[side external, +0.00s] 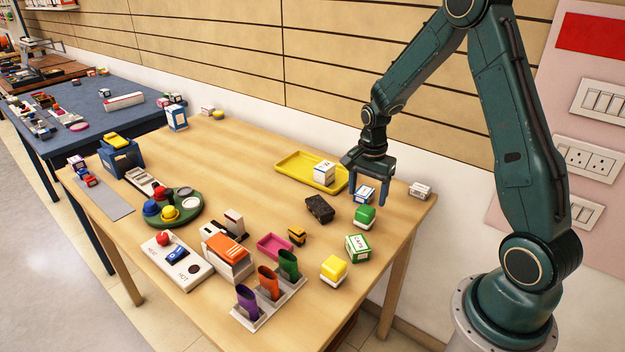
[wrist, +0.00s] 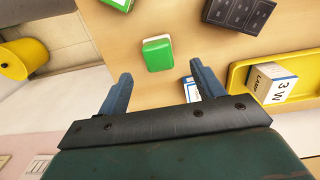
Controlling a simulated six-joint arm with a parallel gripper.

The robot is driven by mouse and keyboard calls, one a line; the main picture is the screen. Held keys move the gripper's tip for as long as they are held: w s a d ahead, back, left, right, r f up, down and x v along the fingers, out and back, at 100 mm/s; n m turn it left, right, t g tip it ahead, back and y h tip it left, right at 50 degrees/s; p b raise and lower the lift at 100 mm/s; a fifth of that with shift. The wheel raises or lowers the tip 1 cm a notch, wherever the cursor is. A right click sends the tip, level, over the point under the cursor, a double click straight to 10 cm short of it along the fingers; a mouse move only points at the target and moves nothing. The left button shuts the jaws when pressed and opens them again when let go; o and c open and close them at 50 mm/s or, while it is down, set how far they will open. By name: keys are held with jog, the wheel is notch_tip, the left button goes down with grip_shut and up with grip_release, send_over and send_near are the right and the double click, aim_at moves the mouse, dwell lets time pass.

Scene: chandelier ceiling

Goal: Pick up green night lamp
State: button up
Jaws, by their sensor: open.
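The green night lamp (side external: 365,216), a small block with a green top and white base, stands on the wooden table near its right side. In the wrist view the lamp (wrist: 157,54) lies ahead of the gap between the fingers, apart from them. My gripper (side external: 368,192) is open and empty above the table, behind the lamp in the side view. Its two blue fingers (wrist: 160,72) also show in the wrist view.
A blue and white box (side external: 364,195) is close by the fingers, partly hidden by one in the wrist view. A yellow tray (side external: 290,168) holding a white box, a dark block (side external: 320,208) and a green and white box (side external: 357,248) surround the lamp.

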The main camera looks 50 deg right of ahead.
aim_at(366, 209)
jog(key=shift+f, duration=0.7)
jog(key=shift+s+f, duration=0.1)
jog(key=shift+f, duration=2.5)
jog(key=shift+c, duration=0.2)
jog(key=c, duration=1)
